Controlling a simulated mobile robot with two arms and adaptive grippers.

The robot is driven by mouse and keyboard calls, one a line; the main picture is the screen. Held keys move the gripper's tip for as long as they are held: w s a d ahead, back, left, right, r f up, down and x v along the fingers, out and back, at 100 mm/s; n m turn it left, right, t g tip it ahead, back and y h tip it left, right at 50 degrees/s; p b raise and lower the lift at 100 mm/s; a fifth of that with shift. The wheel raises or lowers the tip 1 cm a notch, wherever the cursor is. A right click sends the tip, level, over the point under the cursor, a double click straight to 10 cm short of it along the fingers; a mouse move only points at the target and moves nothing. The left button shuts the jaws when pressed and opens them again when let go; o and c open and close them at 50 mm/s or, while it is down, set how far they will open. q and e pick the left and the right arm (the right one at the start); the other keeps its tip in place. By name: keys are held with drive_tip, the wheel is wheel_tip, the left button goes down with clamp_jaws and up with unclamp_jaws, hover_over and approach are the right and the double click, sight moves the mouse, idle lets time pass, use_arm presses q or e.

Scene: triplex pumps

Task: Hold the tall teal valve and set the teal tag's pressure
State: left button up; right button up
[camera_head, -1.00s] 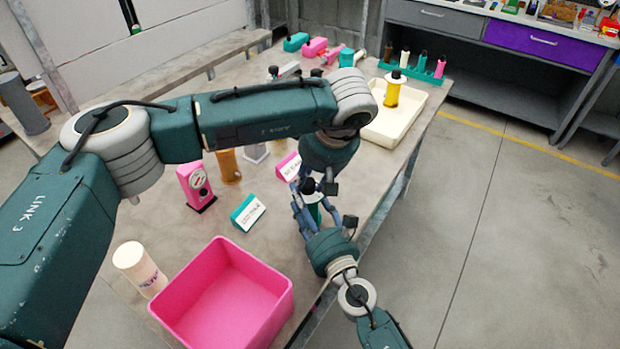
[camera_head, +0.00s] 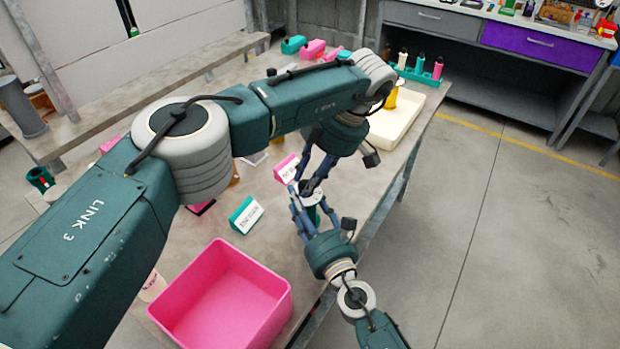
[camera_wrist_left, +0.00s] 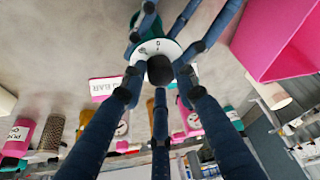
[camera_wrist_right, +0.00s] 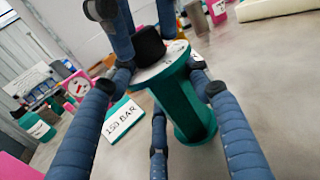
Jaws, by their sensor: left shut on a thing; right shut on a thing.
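The tall teal valve (camera_wrist_right: 185,105) stands upright in the right wrist view, with a white dial and a black knob (camera_wrist_right: 149,44) on top. My right gripper (camera_head: 317,214) is shut on the valve's body from the front. My left gripper (camera_head: 311,184) comes from above and is shut on the black knob, which shows between its fingers in the left wrist view (camera_wrist_left: 160,69). The teal tag (camera_head: 246,214) stands left of the valve; its white card reads "150 BAR" in the right wrist view (camera_wrist_right: 122,119). The dial's markings are too small to read.
An open pink bin (camera_head: 222,300) stands at the near table edge, left of my right gripper. A pink tag (camera_head: 287,168) is behind the valve. A cream tray (camera_head: 396,122) and a teal rack (camera_head: 420,75) are further back. My left arm hides much of the table's left.

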use_arm(q)
drive_tip(key=shift+a+f+n+g, duration=0.1)
drive_tip(key=shift+a+n+g, duration=0.15)
drive_tip(key=shift+n, duration=0.25)
drive_tip(key=o, duration=1.1)
drive_tip(key=shift+s+f, duration=0.1)
drive_tip(key=shift+d, duration=0.1)
drive_tip(key=v, duration=0.7)
drive_tip(key=shift+s+r, duration=0.1)
drive_tip(key=shift+r, duration=0.35)
